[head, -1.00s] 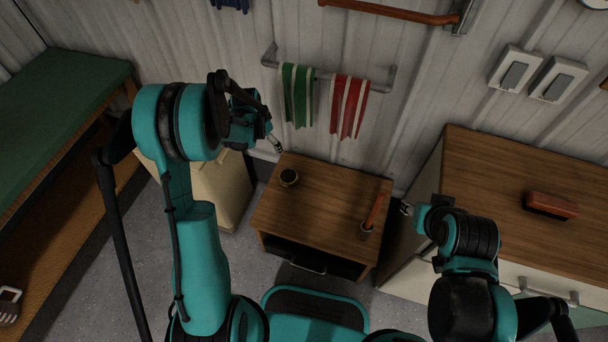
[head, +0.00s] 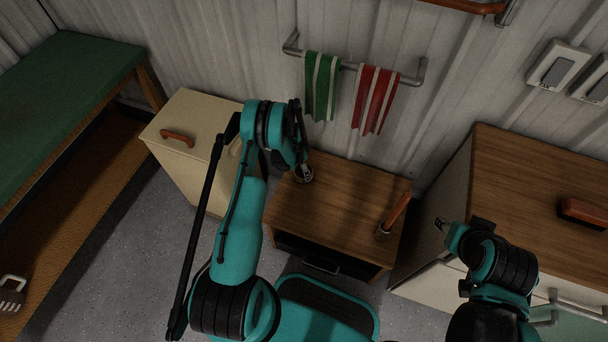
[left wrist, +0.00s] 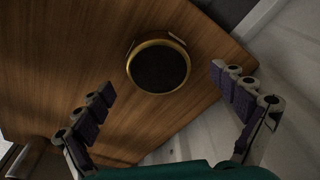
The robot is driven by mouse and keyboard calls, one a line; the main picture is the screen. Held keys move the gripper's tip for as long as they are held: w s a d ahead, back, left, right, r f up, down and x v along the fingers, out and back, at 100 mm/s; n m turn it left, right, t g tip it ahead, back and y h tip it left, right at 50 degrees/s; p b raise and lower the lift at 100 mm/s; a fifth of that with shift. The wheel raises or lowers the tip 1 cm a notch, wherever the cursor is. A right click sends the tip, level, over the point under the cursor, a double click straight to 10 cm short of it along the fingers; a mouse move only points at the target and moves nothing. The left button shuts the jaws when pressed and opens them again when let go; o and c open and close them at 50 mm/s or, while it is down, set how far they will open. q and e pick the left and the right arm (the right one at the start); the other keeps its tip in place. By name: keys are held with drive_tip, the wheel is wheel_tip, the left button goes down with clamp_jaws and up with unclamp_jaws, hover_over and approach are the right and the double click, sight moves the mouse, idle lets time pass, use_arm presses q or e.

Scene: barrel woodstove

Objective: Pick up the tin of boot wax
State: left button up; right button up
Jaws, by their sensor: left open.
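The tin of boot wax (left wrist: 158,66) is a round tin with a dark top and a gold rim. It sits upright on the wooden top of a small cabinet (head: 340,215). In the head view the tin (head: 304,176) is partly hidden by my left gripper (head: 302,170). In the left wrist view my left gripper (left wrist: 165,95) is open and empty, its fingers apart at either side, with the tin ahead of and between them, not touched. My right gripper (head: 441,224) is to the right of the cabinet, away from the tin, too small to judge.
An orange-handled tool (head: 395,212) stands near the cabinet's right side. A wooden dresser with a red-brown brush (head: 584,213) is at the right. A cream cabinet (head: 190,150) is at the left. Green and red cloths (head: 376,100) hang on a wall rail above.

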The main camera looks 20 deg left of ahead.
use_arm(q)
drive_tip(key=f, duration=0.1)
drive_tip(key=f+b, duration=0.1)
drive_tip(key=f, duration=0.1)
drive_tip(key=shift+w+d+f, duration=0.2)
drive_tip(key=shift+d+f, duration=0.05)
drive_tip(key=shift+f, duration=0.15)
drive_tip(key=shift+r, duration=0.1)
drive_tip(key=c, duration=1.4)
drive_tip(key=shift+o, duration=0.2)
drive_tip(key=shift+r, duration=0.1)
